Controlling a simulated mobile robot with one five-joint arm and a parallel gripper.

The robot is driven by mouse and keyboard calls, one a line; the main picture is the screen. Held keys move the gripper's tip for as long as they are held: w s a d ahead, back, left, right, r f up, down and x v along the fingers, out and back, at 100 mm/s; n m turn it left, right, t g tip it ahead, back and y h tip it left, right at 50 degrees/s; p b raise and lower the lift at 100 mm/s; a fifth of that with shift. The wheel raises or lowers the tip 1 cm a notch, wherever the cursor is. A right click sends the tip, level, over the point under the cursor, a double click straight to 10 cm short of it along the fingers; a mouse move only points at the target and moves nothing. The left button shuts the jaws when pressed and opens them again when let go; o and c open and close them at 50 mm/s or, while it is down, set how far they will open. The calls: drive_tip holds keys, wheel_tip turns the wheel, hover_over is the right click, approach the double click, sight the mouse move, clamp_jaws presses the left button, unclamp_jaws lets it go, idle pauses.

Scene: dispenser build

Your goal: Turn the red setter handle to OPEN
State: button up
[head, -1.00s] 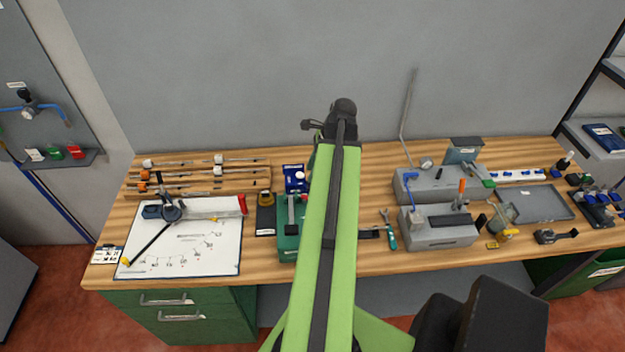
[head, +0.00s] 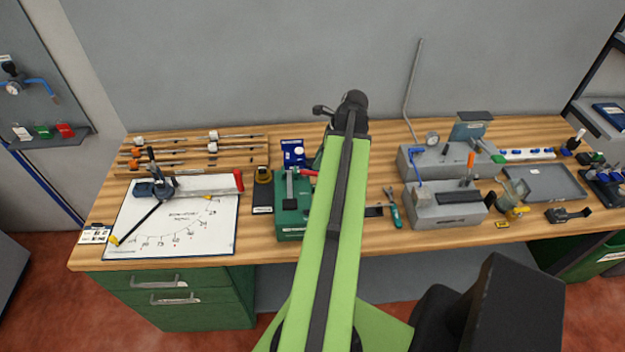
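A red handle (head: 308,172) shows at the top right of a green box-like device (head: 291,225) left of the middle of the bench. Its right part is hidden behind my arm. A grey lever or bar stands on top of the green device. No OPEN marking can be read. My green arm reaches across the middle of the picture, its dark wrist end near the back of the bench, above and right of the red handle. My gripper's fingers cannot be made out behind the arm. I cannot tell whether they touch anything.
The bench (head: 267,245) also bears a white drawing board (head: 140,205) with a red-ended tool, a blue box (head: 293,152), a green-handled wrench (head: 393,212), grey machine blocks (head: 447,212) and a grey tray (head: 545,182). Bare wood shows along the front edge.

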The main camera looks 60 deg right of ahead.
sight(310, 172)
drive_tip(key=b+x, duration=0.3)
drive_tip(key=x, duration=0.2)
drive_tip(key=shift+w+f+b, duration=0.1)
drive_tip(key=shift+f+b, duration=0.25)
drive_tip(key=shift+b, duration=0.05)
clamp_jaws()
